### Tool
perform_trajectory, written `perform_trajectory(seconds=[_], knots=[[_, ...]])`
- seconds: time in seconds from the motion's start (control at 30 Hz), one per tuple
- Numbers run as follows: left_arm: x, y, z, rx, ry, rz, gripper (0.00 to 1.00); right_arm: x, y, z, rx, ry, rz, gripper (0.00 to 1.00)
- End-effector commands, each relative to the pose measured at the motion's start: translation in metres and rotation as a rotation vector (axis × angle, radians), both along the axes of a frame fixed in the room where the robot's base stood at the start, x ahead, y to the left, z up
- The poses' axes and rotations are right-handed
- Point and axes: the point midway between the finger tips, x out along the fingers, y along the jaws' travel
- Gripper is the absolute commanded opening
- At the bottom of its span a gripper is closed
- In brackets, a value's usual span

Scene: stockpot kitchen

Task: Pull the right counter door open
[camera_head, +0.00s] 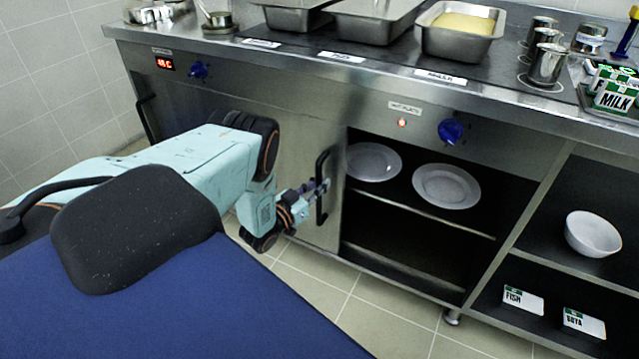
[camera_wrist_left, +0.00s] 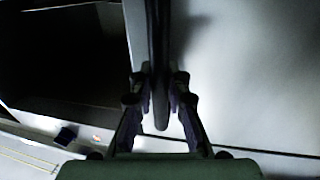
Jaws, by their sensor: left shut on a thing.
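The counter door (camera_head: 312,230) is a steel panel with a vertical black handle (camera_head: 321,187) near its right edge. To the right of that edge, the compartment stands open. My left gripper (camera_head: 318,188) is shut on the handle. In the left wrist view, the dark handle bar (camera_wrist_left: 157,60) runs between the two fingers of my left gripper (camera_wrist_left: 160,92), with the pale door face (camera_wrist_left: 250,80) beside it and the dark opening at left. My right gripper is not in view.
Two plates (camera_head: 447,187) lie on the shelf in the open compartment. A blue knob (camera_head: 451,131) and a lit red lamp (camera_head: 402,123) are above it. Another black handle (camera_head: 146,119) is at far left. An open shelf with a bowl (camera_head: 593,234) is at right. Tiled floor lies below.

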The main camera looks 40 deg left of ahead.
Motion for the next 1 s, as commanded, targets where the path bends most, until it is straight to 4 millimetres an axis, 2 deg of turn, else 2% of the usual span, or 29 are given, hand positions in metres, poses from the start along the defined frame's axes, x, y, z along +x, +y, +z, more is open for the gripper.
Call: perform_trajectory(seconds=[0.27,0.3,0.53,0.87,1.0], knots=[[-0.003,0.001,-0.003,-0.001,0.008,0.001,0.0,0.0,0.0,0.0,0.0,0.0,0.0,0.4],[-0.003,0.001,-0.003,-0.001,0.008,0.001,0.18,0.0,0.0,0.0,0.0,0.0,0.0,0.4],[-0.002,0.002,-0.001,-0.001,0.004,0.0,0.38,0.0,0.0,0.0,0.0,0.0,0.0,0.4],[-0.002,0.002,-0.001,-0.001,0.002,0.0,0.39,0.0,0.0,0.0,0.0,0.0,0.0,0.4],[-0.015,0.002,-0.001,-0.001,0.004,0.001,0.39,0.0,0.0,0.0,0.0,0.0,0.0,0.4]])
